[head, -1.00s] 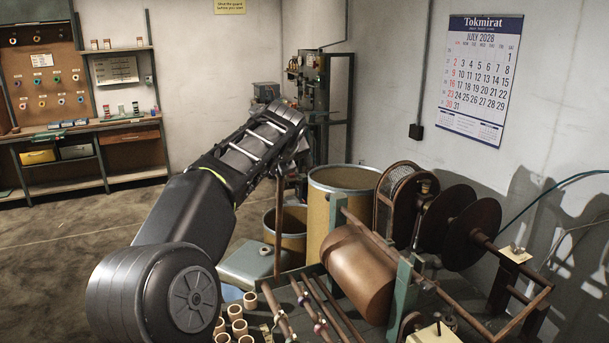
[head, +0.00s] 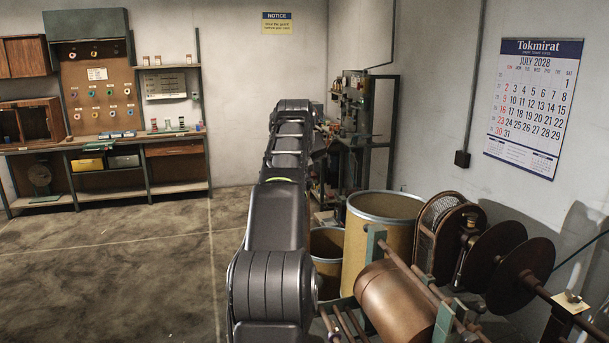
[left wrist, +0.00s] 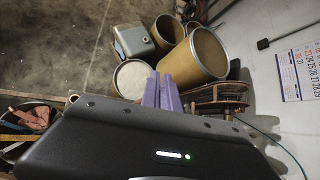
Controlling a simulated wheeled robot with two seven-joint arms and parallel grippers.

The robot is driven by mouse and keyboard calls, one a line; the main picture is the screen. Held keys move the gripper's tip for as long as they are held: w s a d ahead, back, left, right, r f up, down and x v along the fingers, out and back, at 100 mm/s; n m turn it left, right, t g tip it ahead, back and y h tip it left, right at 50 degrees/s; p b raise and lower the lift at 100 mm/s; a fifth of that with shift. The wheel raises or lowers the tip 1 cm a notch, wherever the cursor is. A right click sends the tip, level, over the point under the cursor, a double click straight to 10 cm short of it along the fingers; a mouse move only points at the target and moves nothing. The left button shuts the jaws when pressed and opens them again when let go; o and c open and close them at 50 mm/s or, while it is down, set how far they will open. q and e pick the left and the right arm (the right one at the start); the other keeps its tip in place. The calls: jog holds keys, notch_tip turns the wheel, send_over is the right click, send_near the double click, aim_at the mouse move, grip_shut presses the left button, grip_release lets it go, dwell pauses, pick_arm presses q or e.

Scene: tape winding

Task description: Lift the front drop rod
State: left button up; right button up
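The winding machine stands at the lower right of the head view, with a large brown roll (head: 395,303) and green posts. Thin rods (head: 345,322) show at its lower left, cut by the frame's bottom edge; I cannot tell which is the front drop rod. My left arm reaches forward and hides its own gripper in the head view. In the left wrist view my left gripper's purple fingers (left wrist: 162,92) lie close together, with no rod visible between them. The fingers stand in front of the drums in that picture. My right gripper is out of view.
A tall tan drum (head: 375,238) and a shorter drum (head: 327,262) stand beyond the machine. Dark reel discs (head: 520,275) are at its right, near the wall. A workbench (head: 110,142) stands far left. The floor at left (head: 110,270) is clear.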

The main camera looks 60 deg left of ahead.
pick_arm(q)
jog(key=o, duration=0.4)
jog(key=shift+d+f, duration=0.1)
jog(key=shift+d, duration=0.1)
jog(key=o, duration=0.5)
jog(key=shift+a+f, duration=0.1)
jog(key=shift+s, duration=0.1)
jog(key=b+v, duration=0.1)
jog(key=v, duration=0.7)
